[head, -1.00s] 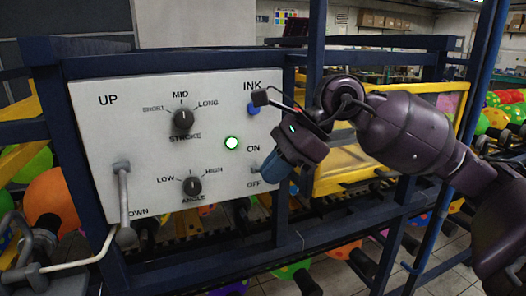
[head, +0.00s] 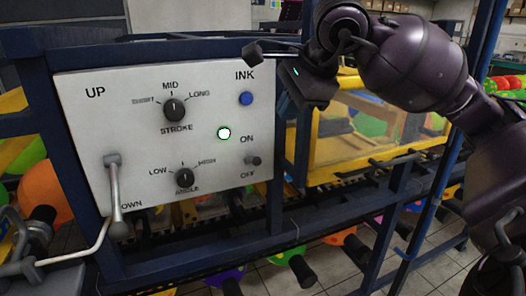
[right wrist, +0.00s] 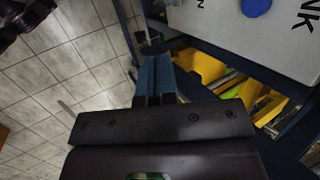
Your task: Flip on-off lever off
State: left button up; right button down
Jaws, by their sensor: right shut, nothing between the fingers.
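The on-off lever (head: 253,161) is a small dark toggle at the lower right of the white control panel (head: 215,105), between the ON and OFF labels. It sticks out to the right; whether it is set on or off is hard to tell. The round indicator light (head: 224,133) glows white with a green rim. My right gripper (head: 307,88) is above and to the right of the lever, apart from it, just beyond the panel's right edge. In the right wrist view its blue fingers (right wrist: 154,78) are together and empty. My left gripper is not in view.
The panel also has a blue ink button (head: 246,98), stroke knob (head: 174,110), angle knob (head: 185,178) and long up-down handle (head: 114,185). Blue frame bars and a yellow-framed clear panel stand to the right. Colourful balloons lie around and below.

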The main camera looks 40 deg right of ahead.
aim_at(259, 158)
jog(key=p+x, duration=0.1)
jog(key=x, duration=1.1)
jog(key=shift+f+p, duration=0.25)
jog(key=shift+p, duration=0.05)
jog(key=shift+w+a+f, duration=0.1)
jog(key=shift+w+f, duration=0.1)
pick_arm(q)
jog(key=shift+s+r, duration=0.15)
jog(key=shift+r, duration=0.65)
